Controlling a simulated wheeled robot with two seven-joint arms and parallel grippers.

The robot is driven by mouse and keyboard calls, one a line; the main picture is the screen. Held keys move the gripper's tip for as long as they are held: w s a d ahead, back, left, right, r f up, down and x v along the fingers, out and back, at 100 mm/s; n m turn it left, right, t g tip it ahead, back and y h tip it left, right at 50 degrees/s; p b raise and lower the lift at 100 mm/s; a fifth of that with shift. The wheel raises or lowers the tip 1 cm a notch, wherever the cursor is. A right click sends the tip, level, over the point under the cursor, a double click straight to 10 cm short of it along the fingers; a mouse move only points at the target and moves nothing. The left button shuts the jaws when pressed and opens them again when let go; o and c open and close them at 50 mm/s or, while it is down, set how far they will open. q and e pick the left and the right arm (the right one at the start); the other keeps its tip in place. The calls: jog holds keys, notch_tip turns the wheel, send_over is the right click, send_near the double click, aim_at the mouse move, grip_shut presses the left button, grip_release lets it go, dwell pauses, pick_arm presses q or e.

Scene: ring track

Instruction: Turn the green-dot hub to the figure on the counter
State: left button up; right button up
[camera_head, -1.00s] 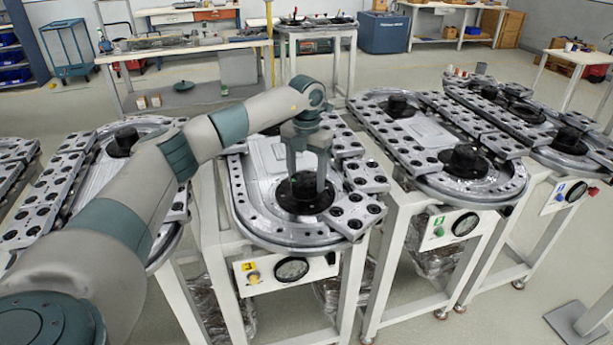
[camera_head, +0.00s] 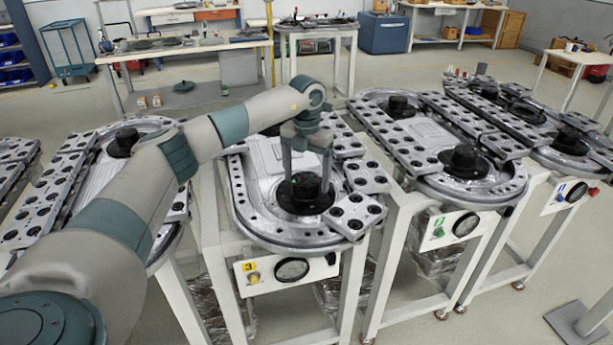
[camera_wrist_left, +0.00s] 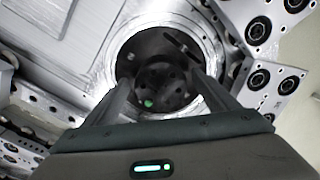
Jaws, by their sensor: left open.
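The green-dot hub (camera_head: 305,191) is a dark round hub on a black disc at the front end of the middle track. In the left wrist view the hub (camera_wrist_left: 168,85) shows a green dot on its lower left. My left gripper (camera_head: 307,182) points down at it, open, with one finger on each side; whether they touch it I cannot tell. The wrist view also shows the two fingers (camera_wrist_left: 162,80) straddling the hub. A white panel with a yellow label (camera_head: 249,266) and a round black-rimmed dial (camera_head: 292,269) is below the track; its figure is too small to read surely. My right gripper is not in view.
Metal plates with round black holes (camera_head: 355,215) lie close to the right of the hub. A neighbouring track with a black hub (camera_head: 464,160) and a green-labelled panel (camera_head: 438,229) stands to the right. A further track (camera_head: 90,185) is partly behind my left arm.

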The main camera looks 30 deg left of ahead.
aim_at(307, 178)
pick_arm(q)
jog(key=shift+r, duration=0.1)
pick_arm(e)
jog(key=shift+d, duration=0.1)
pick_arm(q)
jog(key=shift+r, duration=0.6)
notch_tip(307, 178, up, 2)
jog(key=shift+r+b, duration=0.15)
jog(key=shift+b, duration=0.25)
notch_tip(307, 178, up, 14)
jog(key=b, duration=0.1)
jog(key=shift+b, duration=0.4)
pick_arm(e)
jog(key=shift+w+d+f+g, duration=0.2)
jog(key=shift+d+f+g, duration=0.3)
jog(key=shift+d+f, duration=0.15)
pick_arm(q)
jog(key=shift+f, duration=0.2)
